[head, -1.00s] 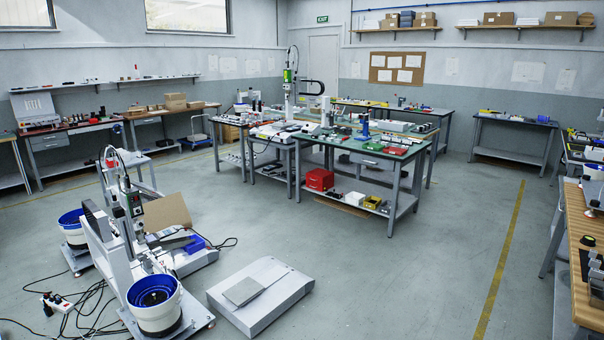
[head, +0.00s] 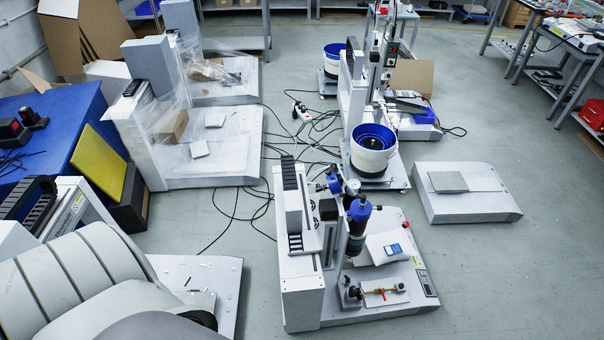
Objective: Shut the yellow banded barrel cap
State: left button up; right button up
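I cannot make out a yellow banded barrel cap in the head view. A gantry screwdriver machine (head: 302,225) with a grey base stands on the floor at the lower middle. It carries blue and black cylindrical parts (head: 359,215) on its upright head. A small fixture (head: 385,292) with an orange-red part sits on its base, beside a white packet with a blue label (head: 393,249). Neither of my grippers shows in the view.
A bowl feeder (head: 374,155) and a low grey box (head: 466,191) stand behind and to the right. Plastic-wrapped machines (head: 185,150) and a blue-covered table (head: 45,130) are at left. Black cables (head: 240,215) cross the floor. Open floor lies at lower right.

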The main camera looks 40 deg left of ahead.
aim_at(329, 182)
jog(key=l+u, duration=0.2)
jog(key=u, duration=0.25)
jog(key=l+u, duration=0.25)
jog(key=u, duration=0.15)
jog(key=l+u, duration=0.2)
jog(key=u, duration=0.25)
